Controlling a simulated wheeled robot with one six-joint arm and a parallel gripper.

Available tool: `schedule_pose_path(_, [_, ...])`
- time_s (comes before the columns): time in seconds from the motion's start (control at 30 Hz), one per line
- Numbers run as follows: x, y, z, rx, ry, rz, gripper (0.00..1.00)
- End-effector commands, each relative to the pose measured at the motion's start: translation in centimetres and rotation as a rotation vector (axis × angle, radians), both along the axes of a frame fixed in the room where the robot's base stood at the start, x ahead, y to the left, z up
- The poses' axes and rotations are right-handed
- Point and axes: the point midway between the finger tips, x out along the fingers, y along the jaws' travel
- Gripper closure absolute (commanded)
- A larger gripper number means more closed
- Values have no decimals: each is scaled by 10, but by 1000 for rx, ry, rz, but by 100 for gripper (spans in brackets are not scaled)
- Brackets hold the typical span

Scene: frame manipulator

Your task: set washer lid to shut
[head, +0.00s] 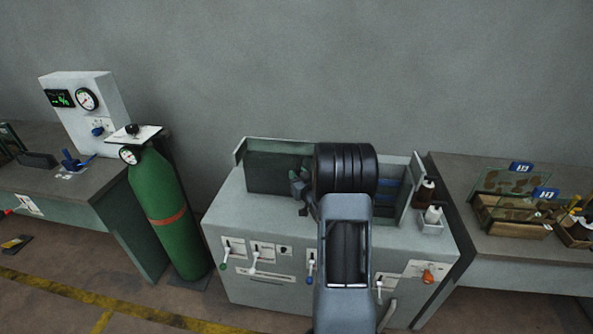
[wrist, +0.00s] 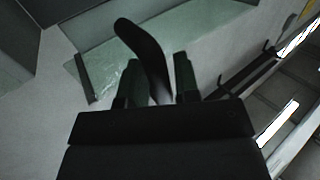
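The washer (head: 262,222) is a grey cabinet with an open top in the middle of the head view. A raised panel along its back edge looks like its lid (head: 270,147), standing up. My arm hides the middle of the washer. My gripper (head: 299,188) is small in the head view, over the left part of the opening. In the wrist view, its two fingers (wrist: 162,82) are apart. A dark curved bar (wrist: 140,43), perhaps a handle, runs down between or just behind them. Contact with it cannot be made out.
A green gas cylinder (head: 176,205) stands left of the washer. Benches flank both sides; the right one carries a glass-sided box (head: 515,205). A bare wall is behind.

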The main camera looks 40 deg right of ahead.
Motion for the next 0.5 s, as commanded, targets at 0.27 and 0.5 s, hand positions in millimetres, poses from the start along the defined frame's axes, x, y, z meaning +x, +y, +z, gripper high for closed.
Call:
schedule_pose_path(0.27, [15, -2, 0, 1, 1, 0, 71])
schedule_pose_path(0.5, [15, -2, -1, 1, 1, 0, 71])
